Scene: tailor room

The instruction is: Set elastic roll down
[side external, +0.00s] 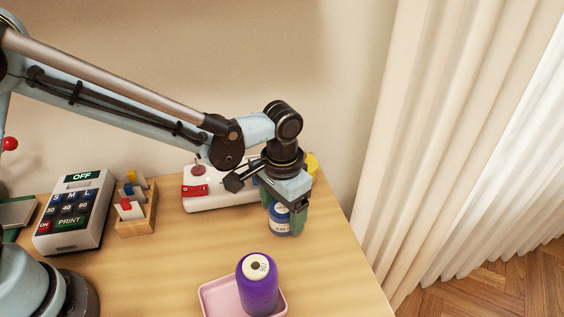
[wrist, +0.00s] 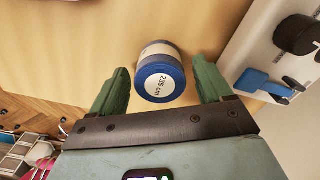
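The elastic roll (wrist: 160,74) is a short blue cylinder with a white end label reading "235 cm". It also shows in the side view (side external: 279,218), upright and apparently resting on the wooden table, partly hidden by my gripper. My gripper (wrist: 160,66) points down around it in the wrist view, with one green finger on each side. The fingers are spread, with a narrow gap between each and the roll. In the side view, my gripper (side external: 286,212) is low over the table and one green finger stands at the roll's right.
A purple thread cone (side external: 258,287) stands in a pink tray (side external: 213,302) in front. A white device (side external: 222,195) with red parts lies behind the roll. A label printer (side external: 72,213) and a wooden holder (side external: 136,222) stand at left. The table's right edge (side external: 357,244) is close.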

